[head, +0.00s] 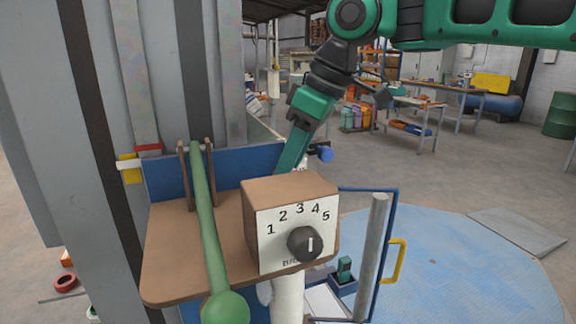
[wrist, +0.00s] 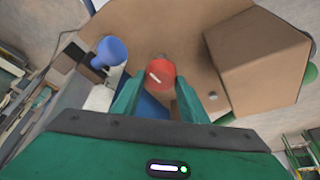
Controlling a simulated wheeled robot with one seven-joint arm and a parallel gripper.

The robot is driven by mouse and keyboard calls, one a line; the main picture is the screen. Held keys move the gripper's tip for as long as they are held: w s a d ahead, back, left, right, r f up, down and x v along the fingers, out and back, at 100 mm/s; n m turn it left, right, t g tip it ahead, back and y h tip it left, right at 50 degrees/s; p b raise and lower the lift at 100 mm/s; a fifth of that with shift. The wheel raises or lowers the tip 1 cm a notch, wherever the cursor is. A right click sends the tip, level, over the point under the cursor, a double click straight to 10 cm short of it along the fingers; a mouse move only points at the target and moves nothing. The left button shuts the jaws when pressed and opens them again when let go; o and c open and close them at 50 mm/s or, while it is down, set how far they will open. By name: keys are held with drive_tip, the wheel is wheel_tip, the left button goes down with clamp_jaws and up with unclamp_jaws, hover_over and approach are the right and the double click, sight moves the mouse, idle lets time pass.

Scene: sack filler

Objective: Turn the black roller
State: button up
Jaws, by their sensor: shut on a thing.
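A black round dial (head: 305,244) with a white pointer line sits on the white front of a brown box (head: 290,189), under the numbers 1 to 5; its line stands nearly upright. No other clearly black roller shows. My gripper (wrist: 157,82) is behind the box in the head view, its fingertips hidden there. In the wrist view its two green fingers are around a red round knob (wrist: 161,74) with a white mark, and it is shut on this knob. A blue knob (wrist: 111,51) is left of the fingers; it also shows in the head view (head: 325,153).
A green lever (head: 207,220) with a ball end crosses the brown shelf (head: 168,255) left of the box. A grey cylinder (head: 371,255) stands in a blue frame with a yellow handle (head: 396,261) at the right. Blue floor (head: 460,270) lies open beyond.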

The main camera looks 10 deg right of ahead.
drive_tip(key=shift+w+d+n+g, duration=0.2)
drive_tip(key=shift+n+g, duration=0.3)
drive_tip(key=shift+n, duration=1)
drive_tip(key=o, duration=1)
drive_tip(key=shift+o, duration=0.2)
